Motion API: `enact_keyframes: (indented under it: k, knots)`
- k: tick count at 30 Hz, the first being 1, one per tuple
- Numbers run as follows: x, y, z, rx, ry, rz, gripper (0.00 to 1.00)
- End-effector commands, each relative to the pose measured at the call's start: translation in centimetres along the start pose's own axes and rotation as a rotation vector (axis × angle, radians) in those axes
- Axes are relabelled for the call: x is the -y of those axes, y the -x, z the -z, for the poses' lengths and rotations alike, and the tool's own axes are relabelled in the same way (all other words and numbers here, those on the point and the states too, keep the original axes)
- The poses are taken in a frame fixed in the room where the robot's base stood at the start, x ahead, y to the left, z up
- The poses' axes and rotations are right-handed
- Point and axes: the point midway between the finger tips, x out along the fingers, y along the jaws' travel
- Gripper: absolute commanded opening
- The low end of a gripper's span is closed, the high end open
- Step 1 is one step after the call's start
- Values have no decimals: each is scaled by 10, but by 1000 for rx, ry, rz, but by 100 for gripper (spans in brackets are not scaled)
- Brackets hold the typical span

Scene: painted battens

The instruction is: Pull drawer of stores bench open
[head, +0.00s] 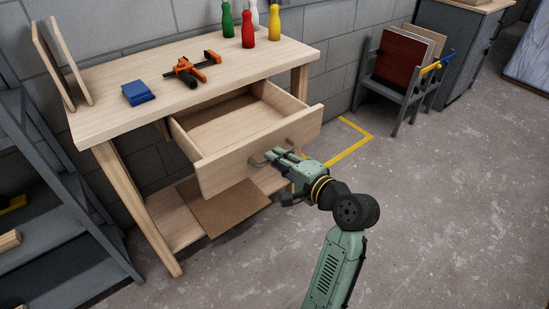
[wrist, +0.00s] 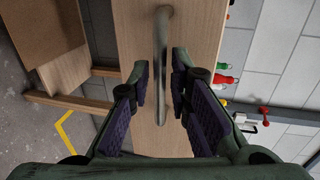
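The stores bench (head: 112,117) is a pale wooden workbench against the block wall. Its drawer (head: 226,169) stands well out from under the top, and the part of its inside that shows is empty. The drawer front carries a grey bar handle (head: 257,162), which also shows in the wrist view (wrist: 162,60). My gripper (head: 279,158) is at the drawer front. In the wrist view its fingers (wrist: 160,88) lie on either side of the handle, with small gaps between pads and bar. It looks open, around the handle and not clamped on it.
An orange and black clamp (head: 190,69), a blue block (head: 138,92) and several coloured bottles (head: 248,30) stand on the bench top. A grey shelf rack (head: 75,215) is at left. A panel rack (head: 395,75) stands at right. The floor (head: 440,210) on the right is clear.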

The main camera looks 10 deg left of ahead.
Motion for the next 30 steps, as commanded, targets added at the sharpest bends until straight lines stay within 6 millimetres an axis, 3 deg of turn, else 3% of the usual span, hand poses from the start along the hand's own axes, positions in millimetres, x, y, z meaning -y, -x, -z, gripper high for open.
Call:
enact_keyframes:
  k: [9, 15, 30]
  knots:
    - [0, 69, 1, -5, 0, 0, 18]
    - [0, 95, 0, -3, 0, 0, 18]
    - [0, 102, 0, 0, 0, 0, 18]
